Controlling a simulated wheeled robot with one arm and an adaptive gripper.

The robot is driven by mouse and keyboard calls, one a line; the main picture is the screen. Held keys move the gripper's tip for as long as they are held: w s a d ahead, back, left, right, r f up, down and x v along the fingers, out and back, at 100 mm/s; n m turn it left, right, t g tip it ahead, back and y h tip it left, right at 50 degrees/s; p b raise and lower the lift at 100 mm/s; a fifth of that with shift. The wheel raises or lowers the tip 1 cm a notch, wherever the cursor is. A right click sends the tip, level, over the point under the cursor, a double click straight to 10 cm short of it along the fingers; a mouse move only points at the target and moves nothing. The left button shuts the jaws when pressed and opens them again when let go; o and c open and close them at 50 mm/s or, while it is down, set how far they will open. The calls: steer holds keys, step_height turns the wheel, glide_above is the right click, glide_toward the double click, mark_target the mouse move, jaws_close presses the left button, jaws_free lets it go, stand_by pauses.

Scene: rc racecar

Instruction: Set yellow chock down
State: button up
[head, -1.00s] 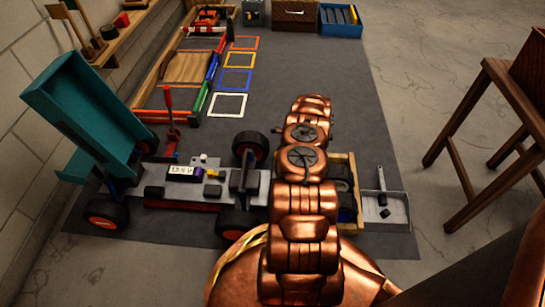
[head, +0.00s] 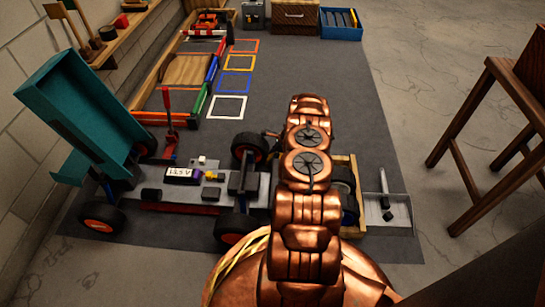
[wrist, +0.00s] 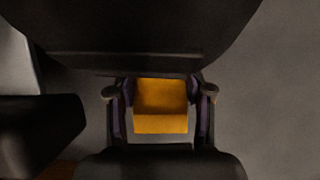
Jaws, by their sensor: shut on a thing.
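The yellow chock (wrist: 160,106) shows in the wrist view as an orange-yellow block between the two fingers of my gripper (wrist: 161,112). The gripper is shut on it, with a dark purple-edged finger on each side. A grey surface lies around it; I cannot tell whether the chock touches that surface. In the head view my copper arm hides the gripper and the chock. The racecar chassis (head: 188,191) stands left of my arm, with its black wheels on and a teal tipped body (head: 75,117) at its left end.
A wooden crate (head: 350,230) and a grey tray (head: 385,212) with small dark blocks are right of my arm. Coloured floor squares (head: 236,82) lie farther back beside a wooden-framed track (head: 187,68). A wooden stool (head: 500,130) stands at right. Grey mat is open behind my arm.

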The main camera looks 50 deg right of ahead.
steer(key=o, duration=1.3)
steer(key=shift+o, duration=0.2)
steer(key=shift+r, duration=0.15)
